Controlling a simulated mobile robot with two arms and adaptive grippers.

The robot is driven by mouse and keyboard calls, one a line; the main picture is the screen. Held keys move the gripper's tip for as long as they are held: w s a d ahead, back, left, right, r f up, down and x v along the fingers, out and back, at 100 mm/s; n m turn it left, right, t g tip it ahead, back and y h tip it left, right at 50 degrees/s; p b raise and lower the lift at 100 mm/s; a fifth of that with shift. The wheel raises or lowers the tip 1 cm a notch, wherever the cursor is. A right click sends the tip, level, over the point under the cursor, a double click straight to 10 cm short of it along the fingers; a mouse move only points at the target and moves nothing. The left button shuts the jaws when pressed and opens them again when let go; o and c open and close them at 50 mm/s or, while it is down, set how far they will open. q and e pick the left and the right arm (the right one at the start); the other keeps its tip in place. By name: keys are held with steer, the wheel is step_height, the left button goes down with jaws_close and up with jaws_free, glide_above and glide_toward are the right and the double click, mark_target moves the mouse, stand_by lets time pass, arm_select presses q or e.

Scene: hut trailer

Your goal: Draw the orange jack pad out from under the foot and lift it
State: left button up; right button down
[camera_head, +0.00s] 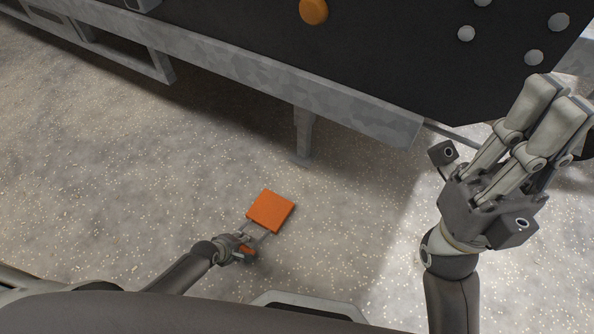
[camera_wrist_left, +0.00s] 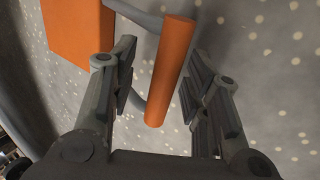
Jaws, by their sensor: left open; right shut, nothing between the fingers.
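The orange jack pad (camera_head: 270,211) is a flat square block with a grey rod frame leading to an orange handle bar (camera_head: 246,251). In the head view it lies in front of the trailer's foot (camera_head: 303,152), apart from it, with bare floor between. My left gripper (camera_head: 243,246) is open at the handle. In the left wrist view its fingers stand on either side of the orange bar (camera_wrist_left: 170,72), with gaps showing; the pad's block (camera_wrist_left: 78,30) is at upper left. My right gripper (camera_head: 562,105) is shut and empty, raised at the right.
The trailer's grey frame beam (camera_head: 240,68) and dark body (camera_head: 400,55) run across the top, above the foot. Speckled floor (camera_head: 120,170) is clear to the left of the pad and between it and my right arm.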

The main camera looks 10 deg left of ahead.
arm_select(q)
steer(key=shift+s+f, duration=0.1)
steer(key=shift+v, duration=0.85)
steer(key=v, duration=1)
steer(key=shift+r, duration=0.2)
